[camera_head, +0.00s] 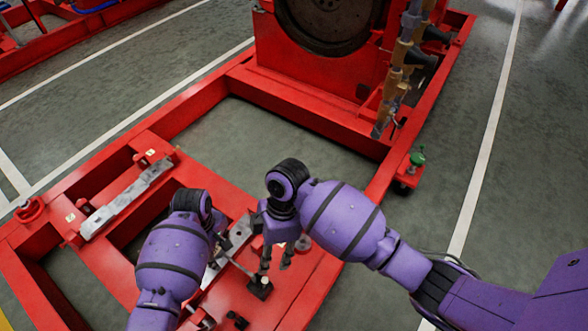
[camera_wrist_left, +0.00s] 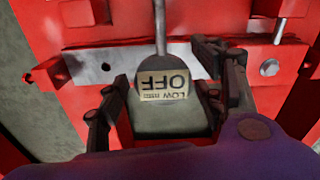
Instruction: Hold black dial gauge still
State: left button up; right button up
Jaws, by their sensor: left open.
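I cannot pick out a dial gauge for certain. A small black block (camera_head: 260,288) sits at the end of a thin rod on the red frame, just below my right gripper. My right gripper (camera_head: 276,265) points down with its two fingers apart, and nothing shows between them. My left gripper (camera_wrist_left: 160,72) is open. In the head view, my left arm hides most of the left gripper.
A red steel frame (camera_head: 130,280) lies under both grippers, with a grey metal rail (camera_head: 128,198) at left. A green-topped fitting (camera_head: 417,158) stands at right. The grey floor at right is clear.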

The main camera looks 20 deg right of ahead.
pick_arm(q)
grip_shut()
jog(key=shift+c, duration=1.1)
grip_release()
grip_shut()
